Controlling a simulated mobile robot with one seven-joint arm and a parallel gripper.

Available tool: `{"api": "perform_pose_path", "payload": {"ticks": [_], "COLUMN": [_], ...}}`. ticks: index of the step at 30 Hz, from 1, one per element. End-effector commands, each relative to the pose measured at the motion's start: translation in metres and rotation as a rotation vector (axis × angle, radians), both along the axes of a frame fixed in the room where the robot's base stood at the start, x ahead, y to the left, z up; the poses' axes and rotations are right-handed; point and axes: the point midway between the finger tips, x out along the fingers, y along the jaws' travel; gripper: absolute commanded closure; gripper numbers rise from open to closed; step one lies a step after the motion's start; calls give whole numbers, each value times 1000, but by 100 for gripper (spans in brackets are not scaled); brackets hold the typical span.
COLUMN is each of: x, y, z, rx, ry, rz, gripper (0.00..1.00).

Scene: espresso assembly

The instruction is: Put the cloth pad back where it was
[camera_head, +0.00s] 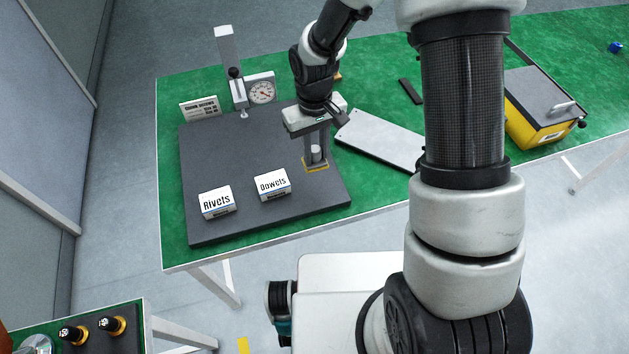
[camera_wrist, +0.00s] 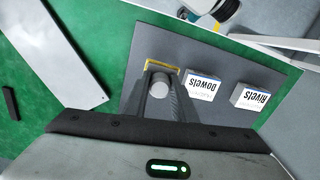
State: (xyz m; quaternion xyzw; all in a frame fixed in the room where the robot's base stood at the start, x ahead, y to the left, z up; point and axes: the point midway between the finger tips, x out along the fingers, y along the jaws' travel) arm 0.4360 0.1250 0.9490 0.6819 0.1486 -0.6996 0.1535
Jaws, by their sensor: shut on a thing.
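My gripper (camera_head: 316,161) points down over the right part of the dark grey mat (camera_head: 230,150). Its fingers are shut on a light grey round piece (camera_wrist: 160,84), which also shows between them in the head view (camera_head: 316,153). No separate flat cloth shows, so I take this piece to be the cloth pad or its grip; its underside is hidden. A yellow-edged square (camera_head: 318,169) lies on the mat right at the fingertips, and its far edge shows in the wrist view (camera_wrist: 162,64). I cannot tell whether the piece touches it.
White boxes marked Dowels (camera_head: 272,185) and Rivets (camera_head: 216,202) stand left of my gripper in the head view. A dial gauge stand (camera_head: 232,75) is at the back left. A grey plate (camera_head: 378,138) and a yellow toolbox (camera_head: 535,120) lie to the right on the green table.

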Motion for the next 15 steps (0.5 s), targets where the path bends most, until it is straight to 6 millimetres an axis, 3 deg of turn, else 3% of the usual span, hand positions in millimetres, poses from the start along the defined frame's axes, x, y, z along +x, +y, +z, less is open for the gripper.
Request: {"api": "perform_pose_path", "payload": {"ticks": [6,15], "x": [-2,-1], "y": [0,1], "z": [-43,-70], "rx": [-2,-1], "ry": [5,3], "rz": [4,4], "gripper": [97,97]}}
